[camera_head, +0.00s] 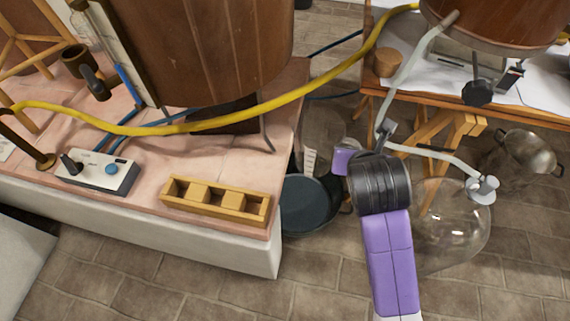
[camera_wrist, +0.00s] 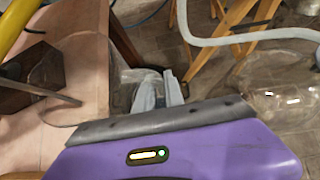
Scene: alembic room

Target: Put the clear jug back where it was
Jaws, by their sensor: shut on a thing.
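The clear jug (camera_head: 312,152) is in the middle of the head view, just off the right side of the pink-topped platform. It is see-through and hard to outline; pale marks show on its side. In the wrist view the jug (camera_wrist: 124,88) shows faintly beyond my purple hand. My gripper (camera_wrist: 160,88) is shut on the jug, its pale fingers at the jug's right side. In the head view my gripper (camera_head: 335,146) is partly hidden by my dark wrist. The jug's base and handle are not clear.
The pink-topped platform (camera_head: 140,210) carries a wooden rack (camera_head: 215,201) and a control box (camera_head: 98,172). A dark bucket (camera_head: 311,206) stands on the floor below the jug. A large glass flask (camera_head: 460,225) is at right. A yellow hose (camera_head: 285,100) crosses above.

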